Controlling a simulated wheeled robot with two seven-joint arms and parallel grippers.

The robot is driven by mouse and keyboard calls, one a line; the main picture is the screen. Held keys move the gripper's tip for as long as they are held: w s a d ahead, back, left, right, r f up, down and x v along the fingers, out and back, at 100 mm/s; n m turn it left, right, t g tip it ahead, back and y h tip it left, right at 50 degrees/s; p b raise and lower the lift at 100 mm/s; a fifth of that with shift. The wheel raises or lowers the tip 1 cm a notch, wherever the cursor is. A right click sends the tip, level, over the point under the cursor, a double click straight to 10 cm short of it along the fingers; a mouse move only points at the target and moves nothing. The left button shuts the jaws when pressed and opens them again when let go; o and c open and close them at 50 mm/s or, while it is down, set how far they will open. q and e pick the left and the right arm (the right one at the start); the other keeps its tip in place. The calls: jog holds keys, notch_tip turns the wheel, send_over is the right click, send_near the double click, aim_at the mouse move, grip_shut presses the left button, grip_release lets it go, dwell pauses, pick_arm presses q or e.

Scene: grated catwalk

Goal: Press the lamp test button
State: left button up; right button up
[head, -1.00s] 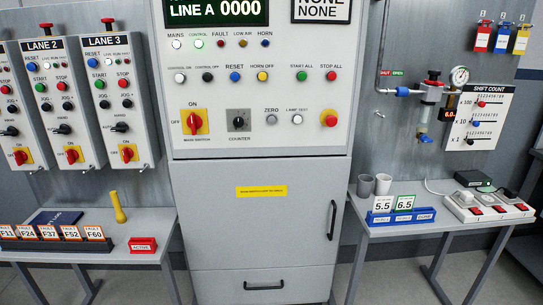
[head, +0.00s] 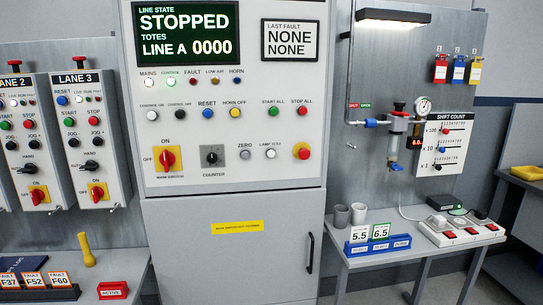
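The lamp test button (head: 270,155) is a small white round button under a "LAMP TEST" label on the grey control cabinet. It sits right of the grey "ZERO" button (head: 245,155) and left of a red button with a yellow collar (head: 302,151). Above it is the row with the blue "RESET" button (head: 208,114), the yellow "HORN OFF" button (head: 235,113), the green "START ALL" button (head: 273,111) and the red "STOP ALL" button (head: 302,110). Neither of my grippers shows in the head view.
The cabinet's display (head: 188,34) reads STOPPED, LINE A 0000. Lane boxes (head: 89,165) hang at the left. A side table (head: 345,262) with cups, number cards and a switch strip stands at the right. A left table (head: 140,262) holds fault cards and a yellow torch-like object (head: 86,249).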

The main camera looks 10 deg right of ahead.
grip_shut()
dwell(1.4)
